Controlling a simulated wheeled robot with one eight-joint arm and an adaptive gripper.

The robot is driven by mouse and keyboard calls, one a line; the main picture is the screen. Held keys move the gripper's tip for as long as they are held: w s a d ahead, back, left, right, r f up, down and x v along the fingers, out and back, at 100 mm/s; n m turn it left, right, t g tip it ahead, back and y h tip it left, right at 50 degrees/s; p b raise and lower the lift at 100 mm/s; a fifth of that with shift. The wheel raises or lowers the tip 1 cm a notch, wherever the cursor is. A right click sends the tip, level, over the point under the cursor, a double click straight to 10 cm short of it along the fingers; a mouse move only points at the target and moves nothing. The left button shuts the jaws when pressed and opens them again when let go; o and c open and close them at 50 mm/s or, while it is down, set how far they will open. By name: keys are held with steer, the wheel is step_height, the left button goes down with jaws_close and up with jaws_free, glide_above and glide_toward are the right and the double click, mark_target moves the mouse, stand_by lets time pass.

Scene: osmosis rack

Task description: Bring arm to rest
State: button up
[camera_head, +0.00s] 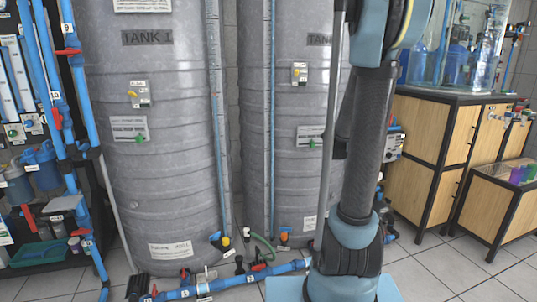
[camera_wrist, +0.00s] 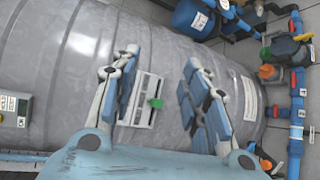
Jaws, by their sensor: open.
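My gripper (camera_wrist: 160,60) shows in the wrist view with its two fingers spread wide apart and nothing between them. Beyond the fingers is a grey ribbed tank, with a white plate bearing a green valve (camera_wrist: 155,103) seen in the gap. I cannot tell whether any finger touches the tank. In the head view my arm (camera_head: 370,140) stands upright right of centre, in front of the second tank. The gripper itself is not in sight there.
Tank 1 (camera_head: 160,200) and a second tank (camera_head: 285,120) stand side by side. Blue pipes (camera_head: 65,130) with red valves rise at the left, and a blue pipe (camera_head: 225,285) runs along the floor. A wooden cabinet (camera_head: 430,160) stands right; tiled floor (camera_head: 430,275) is open before it.

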steer(key=s+a+f+m+g+y, duration=0.2)
steer(key=s+a+f+m+g, duration=0.1)
steer(key=s, duration=1)
steer(key=s+a+f+m+g+y, duration=0.2)
steer(key=s+a+f+m+g, duration=0.2)
steer(key=s, duration=0.9)
steer(key=s+a+f+m+g+y, duration=0.2)
steer(key=s+a+f+m+g, duration=0.2)
steer(key=s, duration=0.9)
steer(key=a+f+m, duration=0.3)
steer(key=f+m, duration=0.1)
steer(key=shift+s+f, duration=0.3)
steer(key=shift+f, duration=0.05)
steer(key=shift+w+f+g, duration=0.2)
steer(key=shift+w+g, duration=0.1)
steer(key=shift+w, duration=0.2)
